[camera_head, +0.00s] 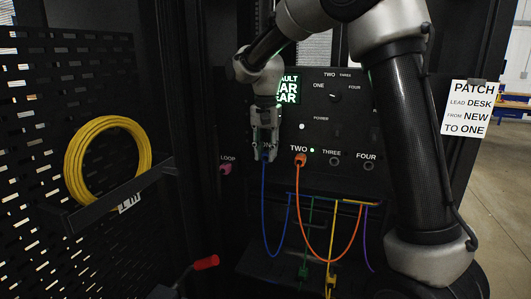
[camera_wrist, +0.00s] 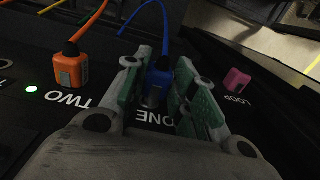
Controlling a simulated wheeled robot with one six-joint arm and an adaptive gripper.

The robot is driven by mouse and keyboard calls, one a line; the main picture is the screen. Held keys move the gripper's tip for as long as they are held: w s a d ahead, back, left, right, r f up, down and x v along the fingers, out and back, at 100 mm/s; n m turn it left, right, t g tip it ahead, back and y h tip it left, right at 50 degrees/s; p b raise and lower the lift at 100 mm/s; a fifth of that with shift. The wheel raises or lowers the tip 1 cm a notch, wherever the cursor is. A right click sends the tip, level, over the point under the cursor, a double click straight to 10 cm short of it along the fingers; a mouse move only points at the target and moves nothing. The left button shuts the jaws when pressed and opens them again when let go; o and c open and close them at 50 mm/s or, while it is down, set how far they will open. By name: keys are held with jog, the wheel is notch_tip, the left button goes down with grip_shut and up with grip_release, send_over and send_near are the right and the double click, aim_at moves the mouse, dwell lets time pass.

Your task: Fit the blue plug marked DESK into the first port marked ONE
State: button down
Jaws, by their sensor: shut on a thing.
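The blue plug (camera_wrist: 157,82) sits between the fingers of my gripper (camera_wrist: 165,95), which is shut on it. In the head view my gripper (camera_head: 265,140) is at the panel, with the blue plug (camera_head: 265,157) low between its fingers and a blue cable hanging from it. The label ONE (camera_wrist: 155,118) shows right by the plug in the wrist view. The plug is at the port marked ONE; the port itself is hidden by the plug and fingers, so I cannot tell how deep it sits. The DESK mark is not readable.
An orange plug (camera_head: 300,159) sits at TWO beside a green light (camera_head: 312,150). Ports THREE (camera_head: 334,161) and FOUR (camera_head: 368,163) look empty. A pink plug (camera_head: 225,169) is at LOOP. A patch notice (camera_head: 467,108) hangs right; a yellow cable coil (camera_head: 105,158) hangs left.

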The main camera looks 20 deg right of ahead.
jog(key=shift+d+f, duration=0.1)
jog(key=shift+f, duration=0.05)
jog(key=shift+s+f, duration=0.15)
jog(key=shift+s, duration=0.25)
jog(key=shift+a, duration=0.25)
dwell(0.9)
jog(key=shift+w+d+r, duration=0.25)
jog(key=shift+w+d, duration=0.1)
jog(key=shift+w, duration=0.15)
dwell(0.5)
jog(key=c, duration=1.1)
grip_release()
